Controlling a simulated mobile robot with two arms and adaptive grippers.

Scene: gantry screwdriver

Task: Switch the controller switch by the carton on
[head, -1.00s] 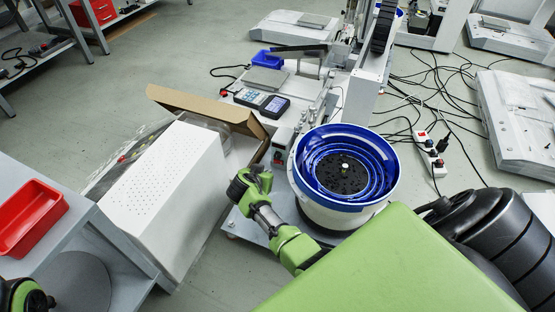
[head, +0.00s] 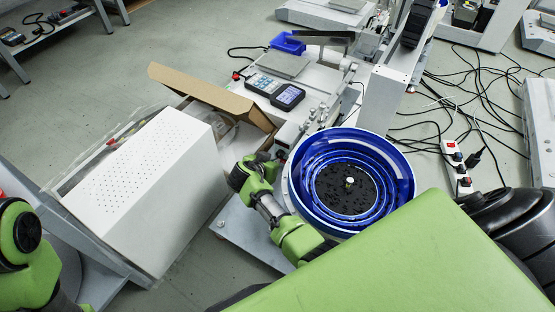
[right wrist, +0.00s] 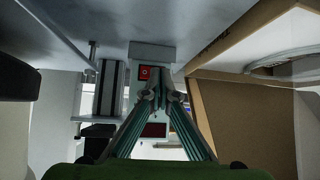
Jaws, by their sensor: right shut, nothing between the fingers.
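The controller shows in the right wrist view as a pale upright box with a red switch (right wrist: 145,73) near its top and a dark red display (right wrist: 153,130) lower down. My right gripper (right wrist: 163,97) is shut and empty, its fingertips just below and right of the switch in that picture; I cannot tell whether they touch the controller. In the head view my right gripper (head: 262,162) is between the carton (head: 212,94) and the blue bowl feeder (head: 350,180), and it mostly hides the controller. The carton also shows in the right wrist view (right wrist: 240,125). My left gripper is out of view.
A white perforated box (head: 148,185) stands left of the carton. A handheld device with a keypad (head: 275,88) and a blue bin (head: 287,43) lie beyond. A power strip (head: 456,168) and cables lie on the floor at right.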

